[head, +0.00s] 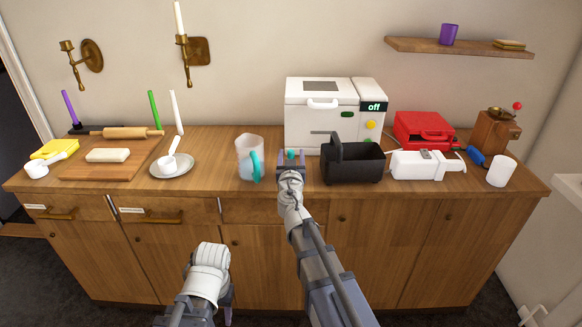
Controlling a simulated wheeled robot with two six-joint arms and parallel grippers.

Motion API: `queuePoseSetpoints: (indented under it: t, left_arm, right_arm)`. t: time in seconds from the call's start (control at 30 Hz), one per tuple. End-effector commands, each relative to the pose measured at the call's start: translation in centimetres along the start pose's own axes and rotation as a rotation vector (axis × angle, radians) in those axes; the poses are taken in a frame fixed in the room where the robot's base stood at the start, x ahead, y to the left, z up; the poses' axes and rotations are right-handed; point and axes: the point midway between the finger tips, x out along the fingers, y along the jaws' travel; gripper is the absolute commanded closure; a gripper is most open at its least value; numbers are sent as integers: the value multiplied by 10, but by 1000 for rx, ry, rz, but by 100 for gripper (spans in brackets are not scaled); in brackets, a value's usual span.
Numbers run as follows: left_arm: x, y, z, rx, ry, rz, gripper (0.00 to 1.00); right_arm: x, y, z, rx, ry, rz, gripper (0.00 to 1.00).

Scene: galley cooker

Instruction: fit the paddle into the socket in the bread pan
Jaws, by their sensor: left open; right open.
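The black bread pan (352,170) stands on the counter in front of the bread maker, with its handle raised at its left end. My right gripper (291,159) is open just left of the pan, near the counter's front edge. A small teal piece with a reddish spot (291,153) shows at its fingers; it may be the paddle, but the gripper hides most of it. The pan's socket is hidden by its walls. My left gripper (225,312) is open, low in front of the cabinet, and looks empty.
The white bread maker (318,112) stands behind the pan. A jug with a teal handle (247,160) is left of my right gripper. A white hand mixer (420,165) is right of the pan. Some counter is clear between the saucer (173,170) and the jug.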

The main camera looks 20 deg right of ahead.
Motion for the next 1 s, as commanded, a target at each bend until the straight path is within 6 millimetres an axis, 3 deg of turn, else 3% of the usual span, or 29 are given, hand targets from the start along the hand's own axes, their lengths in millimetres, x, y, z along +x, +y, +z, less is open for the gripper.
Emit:
queuePoseSetpoints:
  t: [0.03,0.17,0.43,1.0]
  left_arm:
    - [-3,0,0,0,0,0,50]
    - [-1,0,0,0,0,0,50]
    - [-1,0,0,0,0,0,50]
    - [-1,0,0,0,0,0,50]
  right_arm:
    - [12,-2,-3,0,0,1,36]
    - [28,-2,-1,0,0,1,36]
    - [30,-1,-1,0,0,0,37]
    - [29,-1,-1,0,0,0,100]
